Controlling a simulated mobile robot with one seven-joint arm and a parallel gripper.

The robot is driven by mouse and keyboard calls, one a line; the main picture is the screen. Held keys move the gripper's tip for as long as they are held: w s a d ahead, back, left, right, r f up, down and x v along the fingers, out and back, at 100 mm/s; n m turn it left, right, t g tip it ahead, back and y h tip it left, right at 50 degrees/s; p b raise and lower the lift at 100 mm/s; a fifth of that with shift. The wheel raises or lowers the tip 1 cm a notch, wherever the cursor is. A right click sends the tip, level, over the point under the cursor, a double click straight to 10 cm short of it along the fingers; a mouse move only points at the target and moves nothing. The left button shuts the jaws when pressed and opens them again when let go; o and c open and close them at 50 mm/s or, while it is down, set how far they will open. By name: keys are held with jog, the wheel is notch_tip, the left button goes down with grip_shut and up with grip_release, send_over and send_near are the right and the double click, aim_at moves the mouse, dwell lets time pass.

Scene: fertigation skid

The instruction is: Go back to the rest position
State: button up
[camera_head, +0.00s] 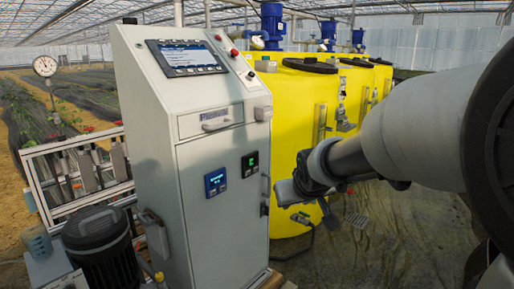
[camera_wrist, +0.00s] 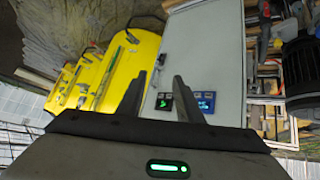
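My gripper (camera_head: 291,192) is in front of the yellow tanks, just right of the grey control cabinet (camera_head: 215,135), with my arm reaching in from the right edge. In the wrist view, the two fingers of my gripper (camera_wrist: 159,76) stand apart with nothing between them. The cabinet's green-lit display (camera_wrist: 164,101) and blue display (camera_wrist: 205,101) show beyond and beside the fingers. The wrist view is turned, so the cabinet (camera_wrist: 210,50) appears at odds with the head view. I see no contact between the fingers and the cabinet.
Several yellow tanks (camera_head: 295,100) with blue motors (camera_head: 272,25) stand in a row behind my gripper. A black motor (camera_head: 100,240), a pale blue beaker (camera_head: 37,240) and a dial gauge (camera_head: 45,66) are at the left. Open floor (camera_head: 400,240) lies at lower right.

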jog(key=s+d+r+m+g, duration=0.1)
jog(key=s+d+g, duration=0.1)
jog(key=s, duration=1.2)
jog(key=s+d+m+g, duration=0.1)
jog(key=s+d+m, duration=0.1)
jog(key=s, duration=1.3)
notch_tip(320, 180, up, 28)
jog(key=p, duration=2.8)
jog(key=shift+w, duration=0.35)
